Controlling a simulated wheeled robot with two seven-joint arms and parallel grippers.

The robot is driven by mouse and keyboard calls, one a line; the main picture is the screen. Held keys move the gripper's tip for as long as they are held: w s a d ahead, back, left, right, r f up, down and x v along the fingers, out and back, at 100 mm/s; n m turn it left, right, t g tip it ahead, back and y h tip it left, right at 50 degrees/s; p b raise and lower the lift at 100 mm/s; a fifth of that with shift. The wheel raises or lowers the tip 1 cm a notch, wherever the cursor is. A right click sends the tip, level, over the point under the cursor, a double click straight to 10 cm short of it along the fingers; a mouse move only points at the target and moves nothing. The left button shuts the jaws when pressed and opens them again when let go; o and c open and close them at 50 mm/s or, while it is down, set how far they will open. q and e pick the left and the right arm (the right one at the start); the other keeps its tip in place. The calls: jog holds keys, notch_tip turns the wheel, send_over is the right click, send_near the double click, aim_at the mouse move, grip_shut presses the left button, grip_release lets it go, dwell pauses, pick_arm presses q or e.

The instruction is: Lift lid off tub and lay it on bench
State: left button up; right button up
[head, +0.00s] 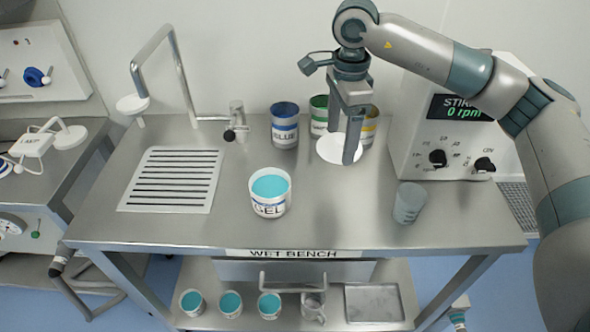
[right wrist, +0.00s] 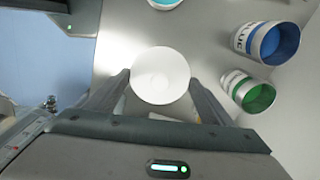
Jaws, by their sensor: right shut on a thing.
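The tub (head: 269,207), marked GEL, stands upright and uncovered near the middle of the bench (head: 330,215), with teal contents showing. It also shows cut off at the top of the right wrist view (right wrist: 165,4). The lid (head: 328,148) is a white disc, to the right of and behind the tub. My right gripper (head: 352,135) points down and is shut on the lid, whose disc shows between the fingers in the right wrist view (right wrist: 160,75). I cannot tell whether the lid touches the bench. My left gripper is not in view.
A blue pot (head: 285,130), green pot (head: 319,115) and yellow pot (head: 370,128) stand behind the lid. A clear beaker (head: 408,203) stands at right, before the stirrer box (head: 450,140). A drain grille (head: 172,180) lies at left. The bench between tub and beaker is clear.

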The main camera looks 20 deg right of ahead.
jog(key=d+m, duration=0.1)
jog(key=m, duration=0.1)
jog(key=w+d+f+m, duration=0.1)
jog(key=m, duration=0.2)
jog(key=d+m+b, duration=0.1)
jog(key=m, duration=0.2)
jog(key=shift+w+d+f, duration=0.3)
jog(key=shift+d, duration=0.05)
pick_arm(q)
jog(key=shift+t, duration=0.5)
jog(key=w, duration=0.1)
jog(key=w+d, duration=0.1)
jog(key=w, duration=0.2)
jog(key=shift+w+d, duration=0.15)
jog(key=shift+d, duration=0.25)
pick_arm(e)
jog(key=d+m, duration=0.1)
jog(key=m, duration=0.2)
jog(key=shift+w+d+f, duration=0.2)
jog(key=shift+d, duration=0.2)
jog(key=shift+a, duration=0.15)
